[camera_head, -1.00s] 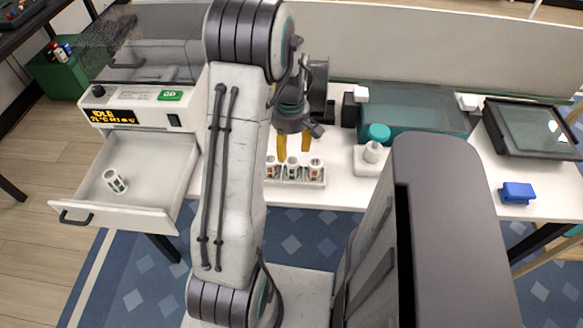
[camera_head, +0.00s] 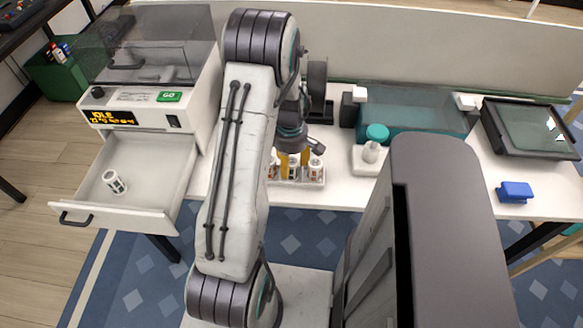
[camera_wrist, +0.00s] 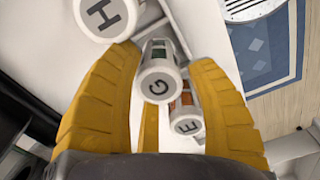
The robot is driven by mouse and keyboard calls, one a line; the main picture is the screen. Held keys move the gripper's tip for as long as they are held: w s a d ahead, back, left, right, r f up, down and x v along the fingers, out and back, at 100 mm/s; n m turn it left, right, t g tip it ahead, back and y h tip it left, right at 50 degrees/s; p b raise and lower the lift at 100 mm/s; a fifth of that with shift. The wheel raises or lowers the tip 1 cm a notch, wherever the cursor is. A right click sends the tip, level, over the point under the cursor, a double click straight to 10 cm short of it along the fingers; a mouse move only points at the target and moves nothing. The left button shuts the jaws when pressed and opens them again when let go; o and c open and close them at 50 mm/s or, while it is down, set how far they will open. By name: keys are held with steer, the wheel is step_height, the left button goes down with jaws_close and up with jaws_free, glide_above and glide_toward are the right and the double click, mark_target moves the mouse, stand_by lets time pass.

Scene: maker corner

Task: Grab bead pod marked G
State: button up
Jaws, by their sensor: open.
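The bead pod marked G (camera_wrist: 158,84) is a white-capped cylinder with a green band, in the middle of the wrist view. My yellow gripper fingers (camera_wrist: 160,95) are open, one on each side of it, and I cannot tell whether they touch it. Pod H (camera_wrist: 104,16) is at the upper left and pod E (camera_wrist: 187,122) is just below and right of G. In the head view my gripper (camera_head: 293,165) is down at the white pod rack (camera_head: 312,184), its fingers partly hiding the middle pod (camera_head: 294,168). The pod on the right (camera_head: 316,170) is clear of them.
An open white drawer (camera_head: 160,190) at the left holds another pod (camera_head: 115,182).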

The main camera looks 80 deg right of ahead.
steer(key=shift+f, duration=0.35)
steer(key=shift+a+f, duration=0.1)
steer(key=shift+a, duration=0.05)
steer(key=c, duration=1)
steer(key=shift+o, duration=0.2)
